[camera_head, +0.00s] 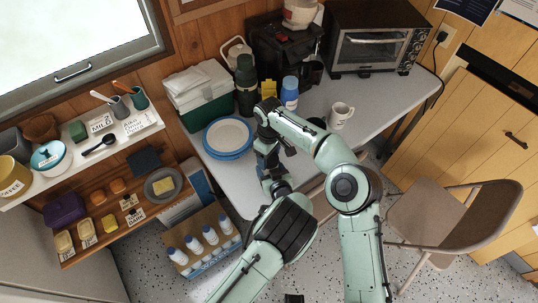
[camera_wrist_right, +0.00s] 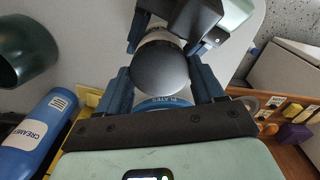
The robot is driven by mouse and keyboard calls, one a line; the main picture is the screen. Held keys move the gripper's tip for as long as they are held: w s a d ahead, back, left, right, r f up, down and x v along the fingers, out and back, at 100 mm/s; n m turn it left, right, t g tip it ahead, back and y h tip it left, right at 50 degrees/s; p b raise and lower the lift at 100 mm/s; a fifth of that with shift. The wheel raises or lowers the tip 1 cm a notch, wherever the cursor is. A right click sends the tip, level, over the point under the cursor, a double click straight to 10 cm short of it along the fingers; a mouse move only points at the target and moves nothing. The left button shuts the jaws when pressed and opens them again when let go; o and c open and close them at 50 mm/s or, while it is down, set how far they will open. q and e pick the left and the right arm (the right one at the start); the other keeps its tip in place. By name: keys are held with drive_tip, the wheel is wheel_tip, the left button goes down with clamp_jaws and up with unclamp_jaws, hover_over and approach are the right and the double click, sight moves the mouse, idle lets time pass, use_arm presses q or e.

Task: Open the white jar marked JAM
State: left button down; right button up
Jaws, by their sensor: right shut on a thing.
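The jar shows in the right wrist view as a white body (camera_wrist_right: 157,36) with a round dark grey lid (camera_wrist_right: 160,68). The lid faces the camera and sits between the blue fingers of my right gripper (camera_wrist_right: 163,88), which is shut on it. My left gripper (camera_wrist_right: 170,22) has its dark fingers on either side of the white body, apparently shut on it. In the head view my right gripper (camera_head: 267,148) and left gripper (camera_head: 274,181) meet over the table's front left part and hide the jar. The JAM marking is not readable.
The table (camera_head: 234,186) carries blue-rimmed plates (camera_head: 229,137), a blue creamer bottle (camera_head: 289,93), a dark green flask (camera_head: 246,86), a white mug (camera_head: 340,115) and a toaster oven (camera_head: 374,50). Shelves (camera_head: 105,153) stand left, a bottle crate (camera_head: 212,262) below, a chair (camera_head: 431,212) right.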

sight(269, 159)
drive_tip(key=shift+r, duration=0.2)
drive_tip(key=shift+r, duration=0.9)
drive_tip(key=shift+r, duration=2.05)
use_arm(q)
unclamp_jaws()
drive_tip(key=v, duration=1.2)
drive_tip(key=shift+b, duration=0.4)
use_arm(e)
drive_tip(key=shift+s+f, duration=0.15)
drive_tip(key=shift+f, duration=0.45)
